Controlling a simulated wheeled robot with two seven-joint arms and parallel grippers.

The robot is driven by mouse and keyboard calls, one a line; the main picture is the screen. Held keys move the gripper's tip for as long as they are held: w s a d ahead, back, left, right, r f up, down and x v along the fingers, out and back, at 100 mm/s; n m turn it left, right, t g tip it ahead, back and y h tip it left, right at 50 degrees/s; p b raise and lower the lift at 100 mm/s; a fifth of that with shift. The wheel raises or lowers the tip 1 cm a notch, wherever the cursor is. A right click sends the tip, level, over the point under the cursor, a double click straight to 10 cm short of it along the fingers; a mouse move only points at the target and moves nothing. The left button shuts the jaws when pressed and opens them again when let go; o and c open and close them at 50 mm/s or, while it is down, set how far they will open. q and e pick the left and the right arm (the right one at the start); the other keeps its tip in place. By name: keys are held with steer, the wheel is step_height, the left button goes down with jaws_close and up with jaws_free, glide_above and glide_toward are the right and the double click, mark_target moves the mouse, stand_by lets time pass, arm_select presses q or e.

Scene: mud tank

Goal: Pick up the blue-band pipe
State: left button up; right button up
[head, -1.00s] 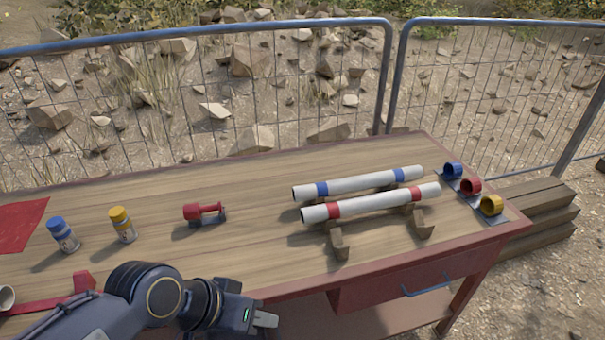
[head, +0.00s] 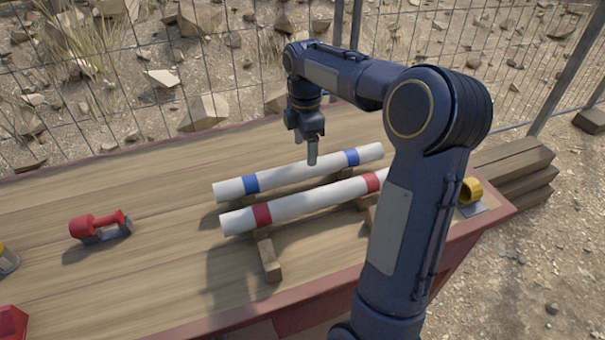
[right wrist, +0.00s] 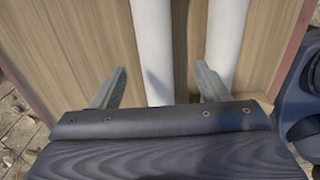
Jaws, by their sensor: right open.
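The blue-band pipe (head: 300,173) is white with two blue bands and lies across wooden rests on the bench. The red-band pipe (head: 300,205) lies parallel on its near side, its right part hidden by my right arm. My right gripper (head: 312,160) hangs over the middle of the blue-band pipe, fingers pointing down. In the right wrist view, its open fingers (right wrist: 162,75) lie on either side of a white pipe (right wrist: 152,40), apart from it; a second white pipe (right wrist: 226,40) runs behind the right finger. No bands show there. My left gripper is out of view.
The wooden bench (head: 150,190) has free room left of the pipes. A red-handled tool (head: 100,226) lies there. A yellow ring holder (head: 470,192) stands right, partly behind my arm. A wire fence (head: 100,80) runs behind the bench.

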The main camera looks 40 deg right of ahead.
mark_target(302, 165)
steer(key=f, duration=0.6)
steer(key=shift+w+a+f+b, duration=0.2)
steer(key=shift+w+f+b, duration=0.15)
steer(key=shift+w, duration=0.05)
steer(key=c, duration=1.3)
steer(key=shift+r, duration=0.1)
